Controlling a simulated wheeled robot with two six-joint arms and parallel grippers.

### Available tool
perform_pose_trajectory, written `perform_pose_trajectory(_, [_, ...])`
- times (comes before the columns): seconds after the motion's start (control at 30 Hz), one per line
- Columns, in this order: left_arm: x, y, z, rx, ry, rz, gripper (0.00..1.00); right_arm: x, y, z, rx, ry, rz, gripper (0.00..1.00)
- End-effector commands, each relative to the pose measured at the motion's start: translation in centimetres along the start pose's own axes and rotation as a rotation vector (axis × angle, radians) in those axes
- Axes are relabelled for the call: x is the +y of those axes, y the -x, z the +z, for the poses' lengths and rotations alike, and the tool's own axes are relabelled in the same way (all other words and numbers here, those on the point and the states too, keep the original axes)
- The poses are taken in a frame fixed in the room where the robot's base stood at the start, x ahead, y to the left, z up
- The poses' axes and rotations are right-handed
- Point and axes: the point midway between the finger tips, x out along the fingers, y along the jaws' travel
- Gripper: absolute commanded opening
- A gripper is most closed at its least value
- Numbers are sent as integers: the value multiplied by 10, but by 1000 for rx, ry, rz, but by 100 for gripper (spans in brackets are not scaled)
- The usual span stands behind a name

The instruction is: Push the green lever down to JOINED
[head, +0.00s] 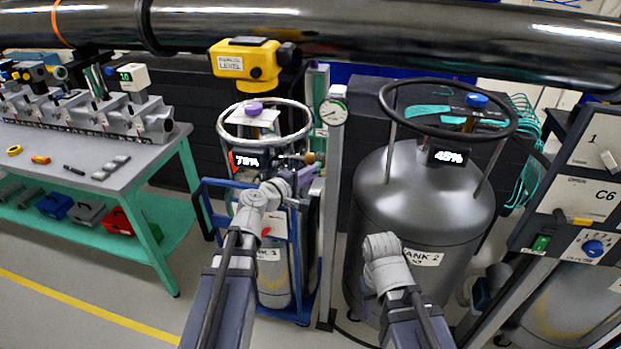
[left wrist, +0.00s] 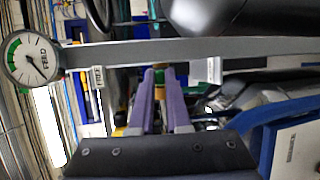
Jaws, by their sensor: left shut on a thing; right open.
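My left gripper (head: 303,172) is beside the grey post between the two tanks, at the blue cart.
Tank 2 (head: 420,190) stands right of the post with a black ring above it. A smaller tank in the blue cart (head: 207,200) stands left. A large dark pipe (head: 350,35) crosses overhead. A workbench (head: 110,180) is at left; the floor before it is clear.

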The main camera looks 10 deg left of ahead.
Motion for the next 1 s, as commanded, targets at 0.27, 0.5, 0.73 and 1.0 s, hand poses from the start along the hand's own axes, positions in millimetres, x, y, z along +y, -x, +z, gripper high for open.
perform_pose_trajectory(0.27, [-1,0,1,-1,-3,5,0,0,-2,0,0,0,0,50])
perform_pose_trajectory(0.5, [-1,0,0,0,-3,5,23,0,-2,0,0,0,0,50])
perform_pose_trajectory(0.73, [-1,0,0,1,-3,5,45,0,-2,0,0,0,0,50])
perform_pose_trajectory(1.0, [0,1,0,1,-3,5,45,0,-1,0,0,0,0,50])
